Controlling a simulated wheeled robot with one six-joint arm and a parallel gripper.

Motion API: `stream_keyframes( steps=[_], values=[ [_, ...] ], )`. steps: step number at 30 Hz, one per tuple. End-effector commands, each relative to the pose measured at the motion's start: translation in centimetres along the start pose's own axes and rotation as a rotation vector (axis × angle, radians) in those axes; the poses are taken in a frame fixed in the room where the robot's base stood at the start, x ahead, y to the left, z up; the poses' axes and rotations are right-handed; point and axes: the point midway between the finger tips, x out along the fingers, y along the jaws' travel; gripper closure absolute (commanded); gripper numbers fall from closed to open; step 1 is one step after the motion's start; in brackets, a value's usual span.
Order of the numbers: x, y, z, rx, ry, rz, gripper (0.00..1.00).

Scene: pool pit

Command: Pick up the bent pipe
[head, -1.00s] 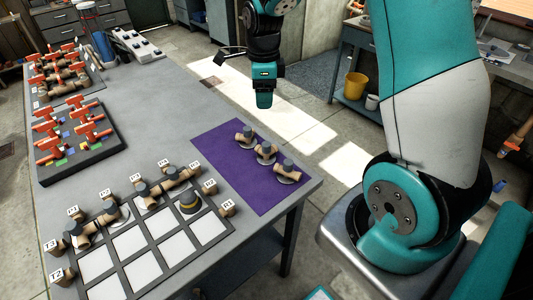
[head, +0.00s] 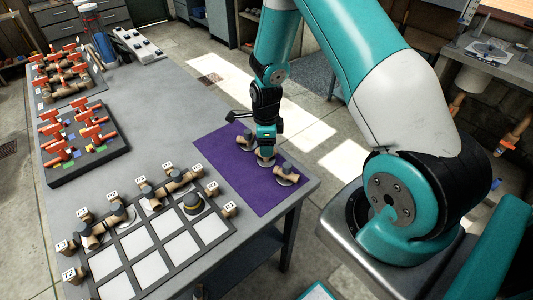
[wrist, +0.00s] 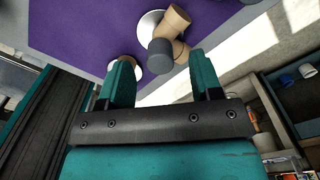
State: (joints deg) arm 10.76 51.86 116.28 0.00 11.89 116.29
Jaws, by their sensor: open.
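Several tan pipe pieces with dark grey collars lie on a purple mat (head: 222,165) at the table's right end. In the head view one is at the back (head: 243,141), one in the middle (head: 265,161) and one at the front (head: 287,172). I cannot tell for sure which is the bent pipe. My gripper (head: 265,148) points down just above the middle piece and partly hides it. In the wrist view a bent tan pipe (wrist: 174,22) with a grey end shows beyond my open, empty fingers (wrist: 164,78), beside a white disc (wrist: 149,25).
A grid tray (head: 163,236) with white squares, pipe fittings and labelled blocks stands at the front left. Dark racks with orange-handled valves (head: 84,157) stand behind it. The table's middle (head: 150,110) is clear. Another white disc (wrist: 122,64) lies near the left finger.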

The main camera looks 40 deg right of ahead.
Motion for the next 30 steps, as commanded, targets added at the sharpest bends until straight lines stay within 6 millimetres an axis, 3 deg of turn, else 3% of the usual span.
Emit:
stream_keyframes(
  steps=[6,13,14,21,30],
  values=[
    [2.1,0.0,-0.1,0.0,0.0,0.0,0.41],
    [2.4,0.0,0.0,0.0,-0.001,-0.001,0.41],
    [2.4,0.0,0.0,0.0,-0.001,-0.001,0.43],
    [2.4,0.0,0.0,0.0,0.0,-0.001,0.98],
    [2.2,0.0,0.0,0.0,-0.001,-0.002,1.0]
  ],
)
